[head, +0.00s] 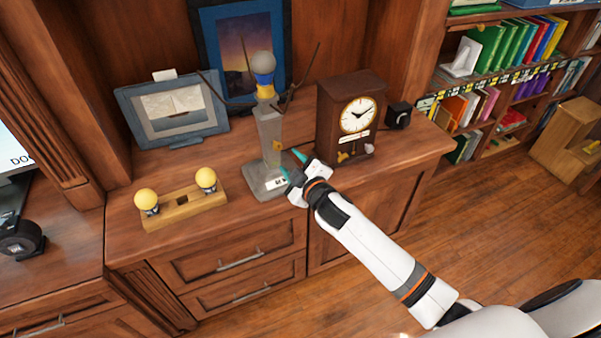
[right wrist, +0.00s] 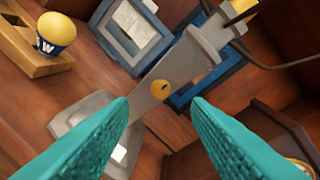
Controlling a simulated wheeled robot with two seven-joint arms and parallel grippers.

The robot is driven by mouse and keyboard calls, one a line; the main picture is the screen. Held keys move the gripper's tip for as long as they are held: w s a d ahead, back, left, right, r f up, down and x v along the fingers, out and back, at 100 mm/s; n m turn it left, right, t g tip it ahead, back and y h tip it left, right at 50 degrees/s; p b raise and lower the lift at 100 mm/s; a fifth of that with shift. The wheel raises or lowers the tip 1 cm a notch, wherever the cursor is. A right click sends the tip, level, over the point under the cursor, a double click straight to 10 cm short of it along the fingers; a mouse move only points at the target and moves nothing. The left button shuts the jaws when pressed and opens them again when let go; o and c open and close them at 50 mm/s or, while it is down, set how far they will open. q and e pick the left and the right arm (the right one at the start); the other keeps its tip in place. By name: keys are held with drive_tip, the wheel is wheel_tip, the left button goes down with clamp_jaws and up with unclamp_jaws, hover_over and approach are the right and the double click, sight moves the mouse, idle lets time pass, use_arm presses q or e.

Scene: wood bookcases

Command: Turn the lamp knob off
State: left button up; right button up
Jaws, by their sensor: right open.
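The lamp (head: 269,130) stands upright on the cabinet top, with a grey square base, a tapering grey post and a rounded bulb (head: 262,66) over a blue and yellow collar. Its small yellow knob (head: 277,145) is on the post's front side. In the right wrist view the knob (right wrist: 160,89) is a yellow disc with a dark mark, ahead between the fingers. My right gripper (head: 291,164) is open and empty, just in front of the lamp post, its teal fingertips spread to either side. In the wrist view the gripper (right wrist: 160,108) appears apart from the knob. My left gripper is not in view.
A wooden clock (head: 337,117) stands close right of the lamp, and a small black box (head: 398,115) beyond it. A wooden holder (head: 180,210) with two yellow bulbs is at left. Framed pictures (head: 172,108) stand behind. Dark branches extend from the lamp's top.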

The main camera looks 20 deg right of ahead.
drive_tip(key=shift+s+d+r, duration=0.1)
drive_tip(key=shift+s+r, duration=0.05)
drive_tip(key=shift+s, duration=1.05)
drive_tip(key=shift+s+d+r, duration=0.1)
drive_tip(key=shift+s+r, duration=0.05)
drive_tip(key=shift+s, duration=1)
